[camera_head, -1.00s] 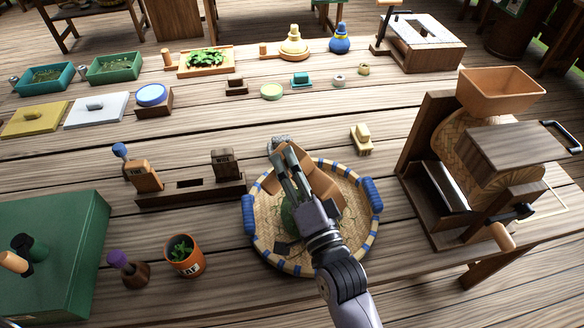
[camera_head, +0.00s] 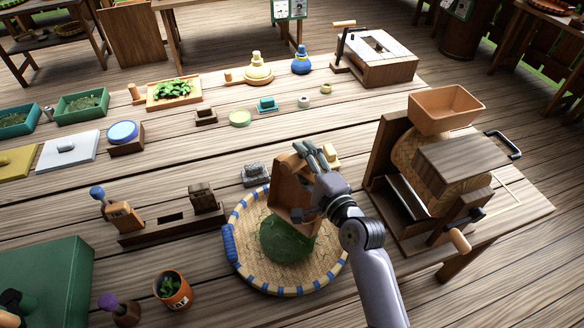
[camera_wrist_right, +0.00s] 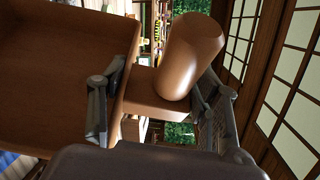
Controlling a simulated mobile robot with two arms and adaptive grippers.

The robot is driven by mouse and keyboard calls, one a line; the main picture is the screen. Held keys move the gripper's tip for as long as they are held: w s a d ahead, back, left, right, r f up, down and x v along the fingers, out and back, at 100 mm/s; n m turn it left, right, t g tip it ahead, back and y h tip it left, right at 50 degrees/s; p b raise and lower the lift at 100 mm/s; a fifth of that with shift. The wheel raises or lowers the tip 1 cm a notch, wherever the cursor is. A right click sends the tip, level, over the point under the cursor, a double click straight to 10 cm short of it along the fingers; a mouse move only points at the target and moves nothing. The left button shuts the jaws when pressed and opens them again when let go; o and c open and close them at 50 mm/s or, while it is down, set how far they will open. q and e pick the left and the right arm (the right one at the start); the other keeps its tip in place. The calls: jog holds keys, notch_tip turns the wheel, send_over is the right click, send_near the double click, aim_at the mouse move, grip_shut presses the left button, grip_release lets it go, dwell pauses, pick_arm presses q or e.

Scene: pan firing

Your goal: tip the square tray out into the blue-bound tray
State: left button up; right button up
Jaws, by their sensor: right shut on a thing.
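The blue-bound tray (camera_head: 246,266) is a round woven tray with a blue-wrapped rim and blue handles, at the front middle of the table in the head view. A dark green heap (camera_head: 285,240) lies in it. The square tray (camera_head: 288,183) is brown wood and is tilted steeply above the far side of the round tray. My right gripper (camera_head: 312,160) is shut on it from the right. In the right wrist view, the square tray (camera_wrist_right: 60,70) fills the left, with its rounded handle (camera_wrist_right: 188,55) between the fingers. My left gripper is not in view.
A wooden mill with a hopper (camera_head: 445,105) stands close on the right. A grey block (camera_head: 254,174) and a cream brush (camera_head: 331,155) lie just beyond the round tray. A slotted wooden rack (camera_head: 172,218) and an orange pot (camera_head: 172,290) stand to the left.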

jog(key=w+d+f+m+g+b, duration=0.2)
jog(key=w+d+f+m+g, duration=0.2)
jog(key=w+d+f+m, duration=0.4)
notch_tip(320, 180, down, 8)
jog(key=w+d+m+g+y+b, duration=0.1)
jog(key=w+m+g+y+b, duration=0.1)
jog(key=w+m+b, duration=0.1)
notch_tip(320, 180, up, 6)
jog(key=p, duration=0.6)
jog(key=shift+d+f, duration=0.1)
jog(key=shift+f, duration=0.15)
jog(key=shift+s, duration=0.1)
